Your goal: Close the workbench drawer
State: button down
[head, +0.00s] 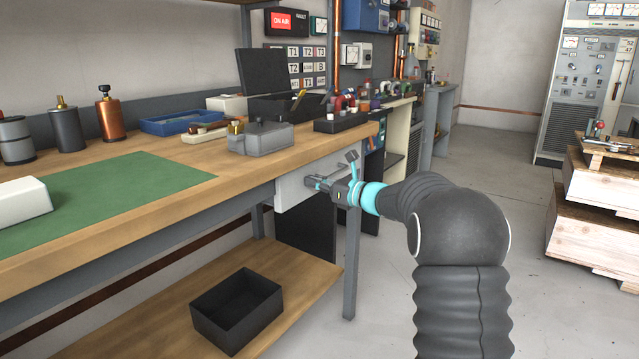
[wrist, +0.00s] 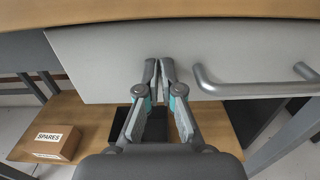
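The workbench drawer has a plain light grey front (head: 296,187) under the wooden top, near the bench's right end. In the wrist view the drawer front (wrist: 110,55) fills the upper part, just below the bench edge. Its grey bar handle (wrist: 255,89) is to the right of my fingers. My gripper (head: 326,184) is at the drawer front; in the wrist view its fingertips (wrist: 160,66) are together, with nothing seen between them. They point at the panel left of the handle, touching or very close. I cannot tell how far the drawer stands out.
The workbench top (head: 225,165) holds a green mat (head: 120,195), a grey metal box (head: 261,139) and other parts. A black bin (head: 237,308) and a SPARES box (wrist: 52,142) are on the lower shelf. Wooden crates (head: 600,230) stand right. The floor between is clear.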

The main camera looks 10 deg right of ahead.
jog(key=shift+w+a+r, duration=0.1)
jog(key=shift+a+r, duration=0.1)
jog(key=shift+a, duration=0.05)
jog(key=shift+d, duration=0.1)
